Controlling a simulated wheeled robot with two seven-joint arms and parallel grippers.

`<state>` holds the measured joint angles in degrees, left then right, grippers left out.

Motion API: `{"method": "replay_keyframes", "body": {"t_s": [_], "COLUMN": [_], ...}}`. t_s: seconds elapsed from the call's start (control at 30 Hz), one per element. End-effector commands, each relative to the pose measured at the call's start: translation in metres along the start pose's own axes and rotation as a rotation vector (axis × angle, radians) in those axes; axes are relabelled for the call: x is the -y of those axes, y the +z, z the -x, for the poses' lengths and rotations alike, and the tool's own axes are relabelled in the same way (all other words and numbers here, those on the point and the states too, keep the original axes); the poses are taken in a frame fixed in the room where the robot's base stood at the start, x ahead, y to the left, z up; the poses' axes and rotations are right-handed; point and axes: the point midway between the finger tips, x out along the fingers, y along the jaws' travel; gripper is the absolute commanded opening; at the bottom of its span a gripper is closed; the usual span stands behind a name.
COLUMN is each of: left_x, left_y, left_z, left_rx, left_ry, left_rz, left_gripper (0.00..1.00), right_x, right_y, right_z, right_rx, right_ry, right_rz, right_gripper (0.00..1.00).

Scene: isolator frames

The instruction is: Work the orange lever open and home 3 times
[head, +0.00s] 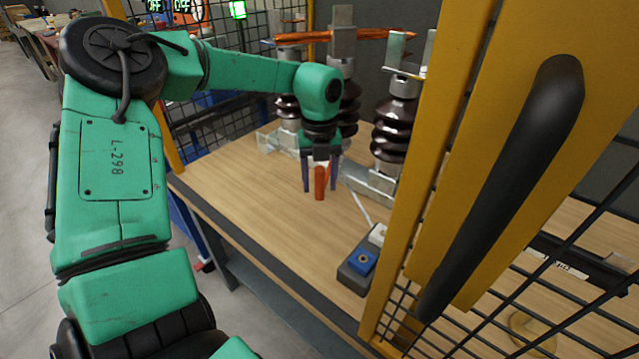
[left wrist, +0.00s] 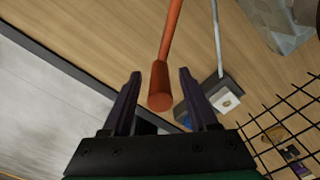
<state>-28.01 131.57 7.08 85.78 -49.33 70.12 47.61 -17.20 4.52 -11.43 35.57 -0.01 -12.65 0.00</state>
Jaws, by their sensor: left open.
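The orange lever (head: 320,183) hangs over the wooden table in the head view, with its lower end showing between the fingers of my left gripper (head: 320,188). In the left wrist view the lever's thicker grip end (left wrist: 160,88) points toward me, between the two dark fingertips of my left gripper (left wrist: 159,75). The fingers stand apart on either side of it, with a visible gap on both sides. The lever's upper part is hidden behind my gripper in the head view. My right gripper is not in view.
Dark ribbed insulators (head: 390,135) on metal bases stand at the back of the table (head: 250,190). A grey box with a blue top (head: 361,262) sits near the front edge. A yellow frame post (head: 440,150) and a mesh panel with a black handle (head: 505,190) stand close on the right.

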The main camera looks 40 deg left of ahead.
Motion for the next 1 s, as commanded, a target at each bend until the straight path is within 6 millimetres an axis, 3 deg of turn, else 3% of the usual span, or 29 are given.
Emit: {"method": "replay_keyframes", "body": {"t_s": [0.1,0.33,0.37,0.5,1.0], "left_x": [-0.0002,-0.0002,-0.0002,-0.0001,-0.0001], "left_y": [-0.0002,0.0001,0.0001,0.0001,0.0002], "left_z": [-0.0104,-0.0116,-0.0115,-0.0113,-0.0106], "left_rx": [0.0,0.001,0.001,0.001,0.001], "left_ry": [0.0,0.0,0.0,0.0,0.0], "left_rz": [-0.001,-0.001,-0.001,-0.001,0.0], "left_gripper": [0.59,0.59,0.52,0.0,0.0], "right_x": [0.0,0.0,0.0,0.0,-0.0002], "right_y": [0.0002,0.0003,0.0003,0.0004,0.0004], "right_z": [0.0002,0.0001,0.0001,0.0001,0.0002], "right_rx": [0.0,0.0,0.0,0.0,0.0], "right_ry": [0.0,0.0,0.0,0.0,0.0], "right_rz": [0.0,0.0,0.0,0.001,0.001], "right_gripper": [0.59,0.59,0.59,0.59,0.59]}}
